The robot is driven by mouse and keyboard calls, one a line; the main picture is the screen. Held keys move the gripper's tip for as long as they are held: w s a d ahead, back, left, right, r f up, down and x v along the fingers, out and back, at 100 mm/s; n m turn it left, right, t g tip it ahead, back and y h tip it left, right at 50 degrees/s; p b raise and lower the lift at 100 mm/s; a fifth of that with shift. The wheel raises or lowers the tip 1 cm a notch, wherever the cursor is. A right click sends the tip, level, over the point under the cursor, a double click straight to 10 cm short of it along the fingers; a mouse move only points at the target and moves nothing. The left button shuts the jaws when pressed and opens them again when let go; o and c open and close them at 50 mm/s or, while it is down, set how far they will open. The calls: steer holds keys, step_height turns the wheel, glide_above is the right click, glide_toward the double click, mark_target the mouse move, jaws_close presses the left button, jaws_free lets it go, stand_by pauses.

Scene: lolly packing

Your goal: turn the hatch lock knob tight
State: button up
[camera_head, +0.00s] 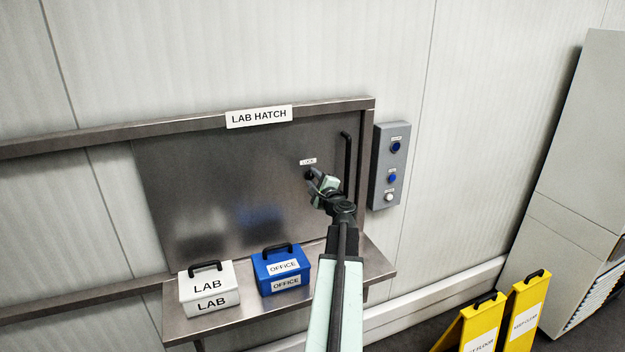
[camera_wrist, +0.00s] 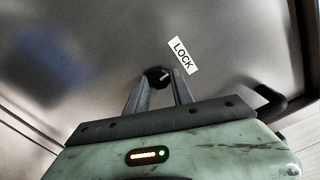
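The dark hatch lock knob (camera_wrist: 155,73) sits on the steel hatch panel (camera_head: 215,175), beside the white LOCK label (camera_wrist: 180,56). A light pointer mark shows on the knob. My gripper (camera_wrist: 160,80) is at the knob, its two fingers spaced apart with the knob between or just beyond their tips. I cannot tell whether the fingers press on it. In the head view the knob (camera_head: 308,175) is partly covered by my gripper (camera_head: 314,177), which reaches it from the lower right.
A black handle (camera_head: 347,165) stands right of the knob. A grey button box (camera_head: 390,165) is on the wall. A white LAB box (camera_head: 208,288) and a blue OFFICE box (camera_head: 281,269) stand on the shelf (camera_head: 240,318). Yellow signs (camera_head: 482,325) stand at lower right.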

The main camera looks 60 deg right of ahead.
steer(key=o, duration=0.4)
steer(key=shift+w, duration=0.1)
steer(key=v, duration=0.8)
